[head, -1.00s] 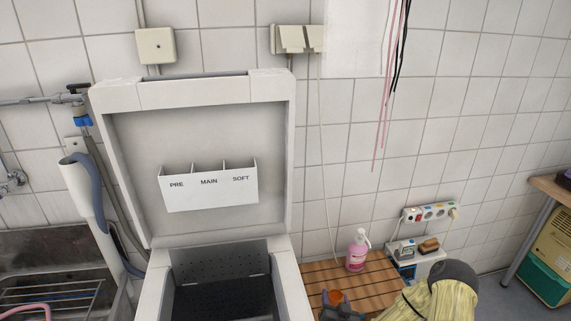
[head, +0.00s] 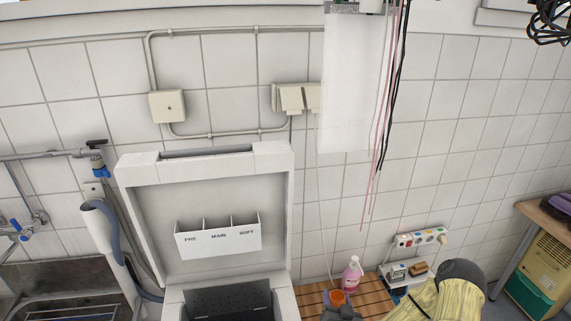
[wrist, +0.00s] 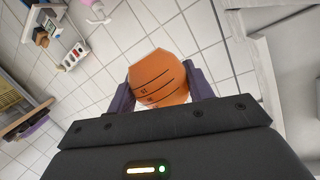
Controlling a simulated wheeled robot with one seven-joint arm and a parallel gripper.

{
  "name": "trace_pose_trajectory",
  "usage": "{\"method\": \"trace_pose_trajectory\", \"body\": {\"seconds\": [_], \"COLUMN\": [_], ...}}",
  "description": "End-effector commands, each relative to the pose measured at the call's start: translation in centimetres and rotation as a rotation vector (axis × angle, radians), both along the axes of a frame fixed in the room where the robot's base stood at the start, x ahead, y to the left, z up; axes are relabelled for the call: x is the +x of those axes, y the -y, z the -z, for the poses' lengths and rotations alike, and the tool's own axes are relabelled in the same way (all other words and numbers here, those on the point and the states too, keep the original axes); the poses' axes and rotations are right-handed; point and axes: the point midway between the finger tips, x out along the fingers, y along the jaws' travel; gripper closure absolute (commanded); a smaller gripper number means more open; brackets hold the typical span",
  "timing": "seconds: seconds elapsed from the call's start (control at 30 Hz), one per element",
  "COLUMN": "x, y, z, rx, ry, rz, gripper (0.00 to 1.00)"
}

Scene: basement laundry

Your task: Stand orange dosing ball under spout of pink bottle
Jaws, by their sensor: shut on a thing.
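The orange dosing ball (wrist: 158,80) is held between the two fingers of my gripper (wrist: 160,92) in the wrist view, with dark marking lines on its side. In the head view the ball (head: 337,297) shows small at the bottom, just above my gripper (head: 341,309). The pink bottle (head: 351,275) with a white pump top stands on a slatted wooden surface (head: 376,299), up and to the right of the ball in the picture. The ball is apart from the bottle. In the wrist view a pink and white part of the bottle (wrist: 96,12) shows at the top edge.
An open top-loading washer (head: 205,165) with a labelled three-part dispenser (head: 217,240) stands left of the wooden surface. A small shelf with a box and brush (head: 405,275) is right of the bottle, below a power strip (head: 421,238). Cables hang above.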

Motion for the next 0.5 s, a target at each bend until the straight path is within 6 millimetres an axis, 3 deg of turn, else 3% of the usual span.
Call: {"method": "trace_pose_trajectory", "body": {"seconds": [0.03, 0.1, 0.5], "x": [-0.11, -0.22, -0.29], "y": [0.00, 0.00, -0.01], "z": [-1.40, -1.90, -1.95], "rx": [0.001, 0.001, 0.001], "ry": [0.000, 0.000, 0.000], "rz": [0.000, 0.000, 0.000], "gripper": [0.70, 0.70, 0.70]}}
